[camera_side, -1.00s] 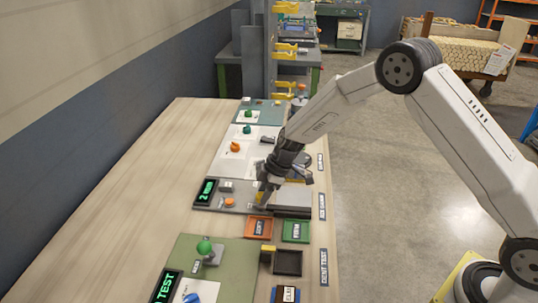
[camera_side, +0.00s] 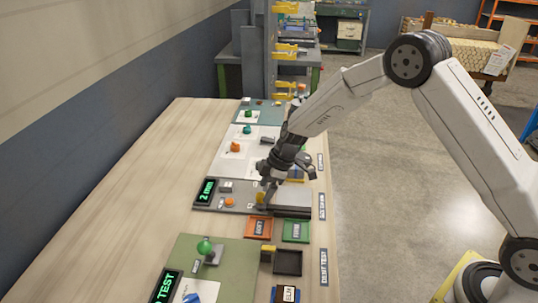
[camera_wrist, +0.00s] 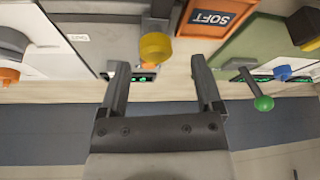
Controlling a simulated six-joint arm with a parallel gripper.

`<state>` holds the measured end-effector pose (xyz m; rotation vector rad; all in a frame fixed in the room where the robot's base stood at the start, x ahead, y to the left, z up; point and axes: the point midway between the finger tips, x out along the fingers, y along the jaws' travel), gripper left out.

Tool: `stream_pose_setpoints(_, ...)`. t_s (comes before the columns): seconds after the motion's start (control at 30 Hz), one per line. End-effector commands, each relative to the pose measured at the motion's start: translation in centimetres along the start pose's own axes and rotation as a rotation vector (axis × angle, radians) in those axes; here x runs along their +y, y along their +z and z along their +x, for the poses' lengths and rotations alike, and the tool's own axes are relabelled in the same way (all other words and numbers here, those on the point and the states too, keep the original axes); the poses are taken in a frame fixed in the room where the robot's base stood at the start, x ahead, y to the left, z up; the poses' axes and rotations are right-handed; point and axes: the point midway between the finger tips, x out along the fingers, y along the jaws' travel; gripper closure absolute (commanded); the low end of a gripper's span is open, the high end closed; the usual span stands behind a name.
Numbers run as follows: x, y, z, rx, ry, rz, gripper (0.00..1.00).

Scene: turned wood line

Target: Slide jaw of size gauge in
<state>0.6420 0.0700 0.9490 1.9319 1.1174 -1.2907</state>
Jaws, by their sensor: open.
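The size gauge (camera_side: 240,207) is a grey plate on the bench with a green-lit display (camera_side: 205,190) reading 2 mm. A small grey block (camera_side: 225,187) and an orange button (camera_side: 230,202) sit on its left part. A round yellow piece (camera_wrist: 156,47), apparently the sliding jaw's knob, stands at the gauge; it also shows in the side view (camera_side: 261,198), partly hidden. In the side view my gripper (camera_side: 265,186) is low over the gauge; contact cannot be told.
An orange SOFT tray (camera_side: 258,227) and a green tray (camera_side: 296,231) lie in front of the gauge. A dark tray (camera_side: 288,262) and a green-knobbed lever (camera_side: 205,247) stand nearer the camera. Bare wood (camera_side: 130,190) lies to the left.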

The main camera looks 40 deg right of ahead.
Motion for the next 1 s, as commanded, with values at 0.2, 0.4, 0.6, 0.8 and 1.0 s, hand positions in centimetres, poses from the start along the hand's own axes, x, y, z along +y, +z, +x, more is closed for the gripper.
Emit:
stream_pose_setpoints(0.2, 0.0, -0.1, -2.8, 0.002, 0.001, -0.001, 0.16)
stream_pose_setpoints(0.4, -0.1, -0.1, -4.8, 0.001, -0.001, 0.001, 0.16)
stream_pose_setpoints(0.6, -0.1, -0.1, -5.7, 0.000, -0.003, -0.001, 0.16)
stream_pose_setpoints(0.8, -0.1, -0.1, -5.8, 0.000, -0.003, -0.001, 0.16)
stream_pose_setpoints(1.0, -0.2, 0.0, -5.9, -0.002, -0.002, 0.004, 0.16)
